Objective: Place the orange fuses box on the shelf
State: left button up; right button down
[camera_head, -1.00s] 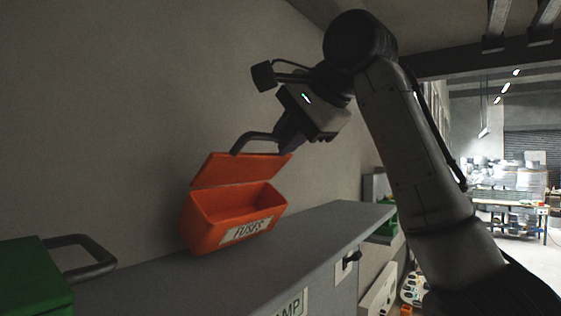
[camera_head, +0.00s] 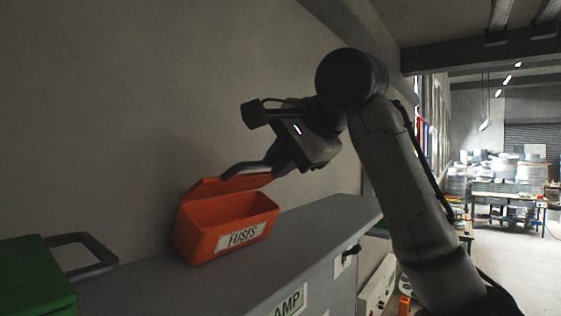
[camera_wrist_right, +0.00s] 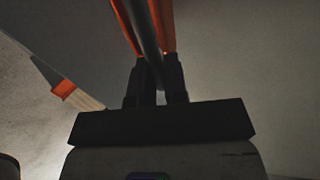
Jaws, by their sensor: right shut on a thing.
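The orange fuses box (camera_head: 215,228), with its white "FUSES" label and dark handle, is at the grey shelf top (camera_head: 320,225). Its lid (camera_head: 225,186) is partly raised, and the box looks slightly tilted. I cannot tell whether its base fully touches the surface. My right gripper (camera_head: 278,165) is shut on the dark handle at the lid's right side. In the right wrist view, the handle (camera_wrist_right: 150,40) runs between my right gripper's fingers (camera_wrist_right: 156,80), with orange lid behind it. My left gripper is not in view.
A green box (camera_head: 35,275) with a dark handle stands at the left on the same grey surface. A wall rises close behind. The surface is clear to the right of the orange box. Work tables (camera_head: 505,205) are far off at the right.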

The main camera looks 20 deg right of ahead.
jog(key=c, duration=1.4)
grip_release()
jog(key=shift+f, duration=0.35)
jog(key=shift+o, duration=1.2)
jog(key=shift+r, duration=0.15)
jog(key=shift+s+r, duration=0.1)
jog(key=b+v, duration=0.4)
jog(key=v, duration=0.8)
